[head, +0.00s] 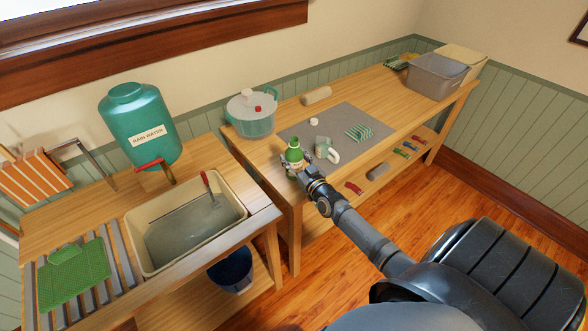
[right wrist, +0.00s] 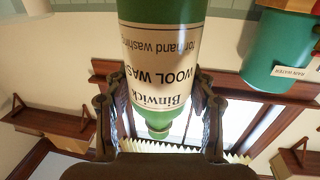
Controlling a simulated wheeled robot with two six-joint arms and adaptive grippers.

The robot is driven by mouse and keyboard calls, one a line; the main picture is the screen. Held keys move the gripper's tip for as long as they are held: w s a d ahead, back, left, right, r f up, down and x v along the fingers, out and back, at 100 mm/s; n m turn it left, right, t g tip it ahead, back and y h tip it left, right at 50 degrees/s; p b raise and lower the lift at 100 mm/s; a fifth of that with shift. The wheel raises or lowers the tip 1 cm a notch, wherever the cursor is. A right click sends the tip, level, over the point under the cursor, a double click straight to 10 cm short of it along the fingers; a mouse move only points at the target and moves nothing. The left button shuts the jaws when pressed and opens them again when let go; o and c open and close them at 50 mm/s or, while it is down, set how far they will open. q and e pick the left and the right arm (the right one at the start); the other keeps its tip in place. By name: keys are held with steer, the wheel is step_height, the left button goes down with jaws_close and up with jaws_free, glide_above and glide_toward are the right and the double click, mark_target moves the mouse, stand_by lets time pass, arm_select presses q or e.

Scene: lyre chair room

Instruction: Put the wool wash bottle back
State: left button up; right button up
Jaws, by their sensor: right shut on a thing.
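The wool wash bottle (head: 294,154) is green with a cream label and shows at the front left of the far bench. Its neck points up in the head view. In the right wrist view the bottle (right wrist: 160,50) fills the middle, its label text upside down. My right gripper (head: 299,168) is shut on it; in the right wrist view its fingers (right wrist: 155,110) sit on both sides of the label. I cannot tell whether the bottle's base touches the bench. My left gripper is not in view.
A mug (head: 326,151) stands close right of the bottle, on a grey mat (head: 350,120) with a small white item (head: 313,121) and a green rack (head: 360,132). A lidded pot (head: 251,115) stands behind. A grey tub (head: 437,77) is far right; a basin (head: 190,225) is left.

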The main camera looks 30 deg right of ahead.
mark_target(294, 164)
steer(key=f+b, duration=0.1)
steer(key=f, duration=0.2)
steer(key=shift+w+d+f+b, duration=0.1)
steer(key=shift+w+f+b, duration=0.1)
steer(key=shift+f+b, duration=0.2)
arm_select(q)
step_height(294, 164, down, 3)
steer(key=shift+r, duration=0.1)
arm_select(e)
steer(key=shift+r, duration=0.1)
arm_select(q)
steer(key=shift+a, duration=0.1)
arm_select(e)
steer(key=shift+s, duration=0.1)
steer(key=o, duration=1.3)
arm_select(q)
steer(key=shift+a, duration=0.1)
